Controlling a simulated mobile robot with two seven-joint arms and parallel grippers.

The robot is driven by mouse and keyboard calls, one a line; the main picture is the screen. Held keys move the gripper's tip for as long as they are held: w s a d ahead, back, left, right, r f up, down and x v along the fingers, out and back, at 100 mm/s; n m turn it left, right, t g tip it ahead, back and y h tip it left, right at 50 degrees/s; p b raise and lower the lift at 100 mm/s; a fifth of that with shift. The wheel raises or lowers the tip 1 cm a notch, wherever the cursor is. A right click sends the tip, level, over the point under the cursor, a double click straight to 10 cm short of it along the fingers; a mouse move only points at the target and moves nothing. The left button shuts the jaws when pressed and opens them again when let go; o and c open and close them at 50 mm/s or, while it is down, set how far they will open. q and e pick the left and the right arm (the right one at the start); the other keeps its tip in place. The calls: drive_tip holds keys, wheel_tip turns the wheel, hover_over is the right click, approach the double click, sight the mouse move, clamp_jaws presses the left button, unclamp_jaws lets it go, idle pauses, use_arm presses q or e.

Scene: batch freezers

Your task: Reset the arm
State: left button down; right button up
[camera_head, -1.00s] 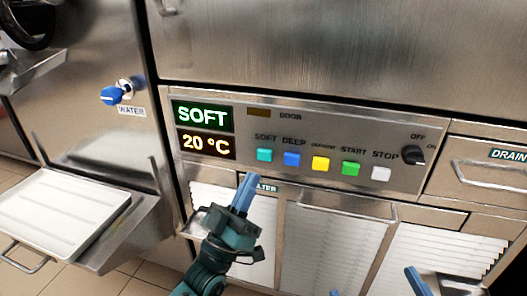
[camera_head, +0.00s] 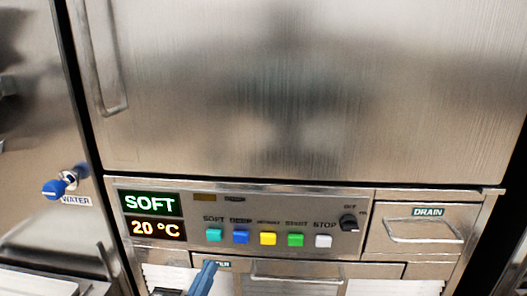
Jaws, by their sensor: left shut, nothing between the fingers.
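My left gripper (camera_head: 203,279) shows at the bottom edge of the head view, its blue fingers pressed together and pointing up. It is empty and stands in front of the panel below the buttons, covering part of a label. Most of my left arm is below the frame. My right gripper is out of the picture.
The control panel (camera_head: 270,246) shows "SOFT" and "20 °C", with teal, blue, yellow, green and white buttons and a black knob (camera_head: 348,222). A DRAIN drawer (camera_head: 420,236) is at right. A steel door (camera_head: 300,90) is above. A blue WATER valve (camera_head: 54,189) is at left.

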use_arm(q)
drive_tip(key=s+r+m+g+y+p, duration=0.1)
drive_tip(key=s+g+p, duration=0.4)
drive_tip(key=p, duration=0.6)
drive_tip(key=s+a+r+m+g+y+p, duration=0.1)
drive_tip(key=s+r+g+y+p, duration=0.1)
drive_tip(key=s+g+p, duration=0.4)
drive_tip(key=s+y+p, duration=0.1)
drive_tip(key=s+p, duration=0.3)
drive_tip(key=p, duration=0.2)
drive_tip(key=shift+s+a+r+y, duration=0.15)
drive_tip(key=shift+r+y, duration=0.1)
drive_tip(key=shift+y, duration=0.15)
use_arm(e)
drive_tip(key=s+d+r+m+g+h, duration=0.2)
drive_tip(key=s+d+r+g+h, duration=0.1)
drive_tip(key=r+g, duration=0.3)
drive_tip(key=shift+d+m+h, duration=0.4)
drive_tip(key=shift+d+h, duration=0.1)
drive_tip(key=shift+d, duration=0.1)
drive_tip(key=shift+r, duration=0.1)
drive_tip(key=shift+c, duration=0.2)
